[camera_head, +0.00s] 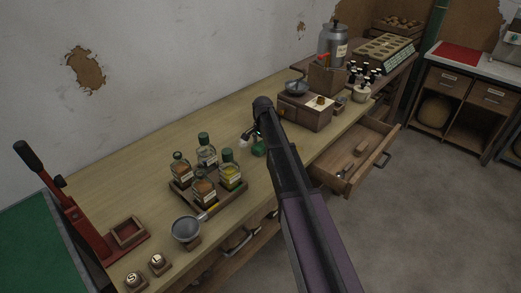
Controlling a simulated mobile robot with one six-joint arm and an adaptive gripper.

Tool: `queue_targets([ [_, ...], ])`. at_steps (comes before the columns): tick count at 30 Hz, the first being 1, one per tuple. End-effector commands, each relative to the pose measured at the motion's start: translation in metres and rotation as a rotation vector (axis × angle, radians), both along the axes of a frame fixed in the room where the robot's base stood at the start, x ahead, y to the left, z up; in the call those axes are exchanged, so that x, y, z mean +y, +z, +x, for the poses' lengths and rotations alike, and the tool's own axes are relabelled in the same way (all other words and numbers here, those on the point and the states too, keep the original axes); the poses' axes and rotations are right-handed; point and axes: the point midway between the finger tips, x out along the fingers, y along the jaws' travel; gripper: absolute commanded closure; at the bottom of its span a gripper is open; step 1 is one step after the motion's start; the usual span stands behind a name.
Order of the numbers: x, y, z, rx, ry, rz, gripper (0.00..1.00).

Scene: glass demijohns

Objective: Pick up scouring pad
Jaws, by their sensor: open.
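A small green object (258,149) lies on the wooden workbench (110,185), just left of my arm. It looks like the scouring pad, but it is small and partly hidden, so I cannot be sure. My gripper (248,139) is over the bench at the end of my arm, close to the green object's upper left. It is open. I cannot tell whether it touches the object. A small pale thing (243,144) shows at the gripper, too small to name.
A wooden box (307,113) stands to the right. An open drawer (377,148) juts out from the bench front. A red lever press (75,215) stands far left.

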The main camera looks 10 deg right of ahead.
Motion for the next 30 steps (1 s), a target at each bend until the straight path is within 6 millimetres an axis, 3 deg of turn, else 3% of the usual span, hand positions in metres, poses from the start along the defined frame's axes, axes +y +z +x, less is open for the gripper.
queue_targets([
  [8, -0.0001, 0.0000, 0.0000, 0.000, 0.000, 0.000, 0.00],
  [11, -0.0002, 0.0000, 0.0000, 0.000, 0.000, 0.000, 0.24],
  [15, -0.0003, 0.0000, 0.0000, 0.000, 0.000, 0.000, 0.65],
  [30, -0.0006, 0.0022, 0.0001, 0.000, -0.001, 0.000, 0.65],
])
